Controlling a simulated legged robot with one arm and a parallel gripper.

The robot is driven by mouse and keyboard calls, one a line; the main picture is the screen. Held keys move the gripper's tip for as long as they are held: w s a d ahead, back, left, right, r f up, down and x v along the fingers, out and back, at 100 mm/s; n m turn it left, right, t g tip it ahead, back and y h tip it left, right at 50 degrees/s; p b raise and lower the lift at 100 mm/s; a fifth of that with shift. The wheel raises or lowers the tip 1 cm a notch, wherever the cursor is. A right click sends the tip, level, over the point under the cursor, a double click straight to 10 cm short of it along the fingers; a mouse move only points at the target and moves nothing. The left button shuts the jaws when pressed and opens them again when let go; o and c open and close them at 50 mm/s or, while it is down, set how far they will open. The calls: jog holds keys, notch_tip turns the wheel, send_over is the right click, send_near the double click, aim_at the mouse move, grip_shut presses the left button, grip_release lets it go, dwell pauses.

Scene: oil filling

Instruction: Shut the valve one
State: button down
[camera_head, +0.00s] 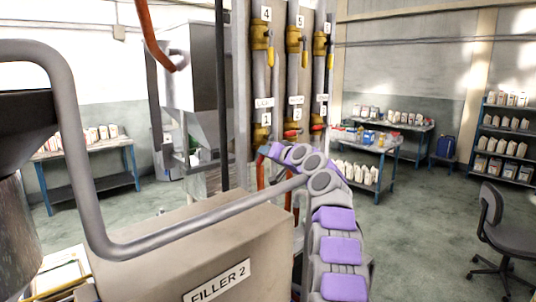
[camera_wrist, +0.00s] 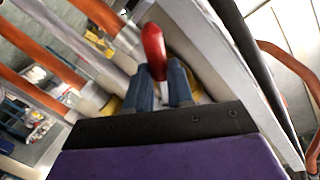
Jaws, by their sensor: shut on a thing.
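Valve one (camera_head: 262,134) is a brass-yellow valve under the label 1, low on the left pipe of the panel in the head view. My arm reaches up to it from the lower right, and my gripper (camera_head: 266,151) is at the valve. In the wrist view my gripper (camera_wrist: 160,90) has its two blue-grey fingers closed on a red handle (camera_wrist: 153,48), whose rounded end sticks out beyond the fingers. The yellow valve body is partly hidden behind the fingers. In the head view the gripper hides the handle of valve one.
Valves two (camera_head: 293,128) and three (camera_head: 317,122), with red handles, stand close to the right. Upper valves with yellow handles (camera_head: 271,56) are above. A grey bent pipe (camera_head: 190,222) and the FILLER 2 box (camera_head: 200,245) lie in front. Open floor (camera_head: 425,230) is at right.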

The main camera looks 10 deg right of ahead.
jog(key=r+m+p, duration=0.1)
jog(key=m+p, duration=0.2)
jog(key=p, duration=0.1)
jog(key=a+r+m+g+y+p, duration=0.1)
jog(key=r+m+p, duration=0.1)
jog(key=p, duration=0.3)
jog(key=s+r+m+g+p, duration=0.1)
jog(key=m+p, duration=0.3)
jog(key=p, duration=0.1)
jog(key=shift+a+r+y, duration=0.15)
jog(key=shift+r+y, duration=0.1)
jog(key=shift+y, duration=0.05)
jog(key=shift+p, duration=0.4)
jog(key=c, duration=1)
grip_release()
jog(key=shift+d, duration=0.2)
jog(key=shift+s, duration=0.1)
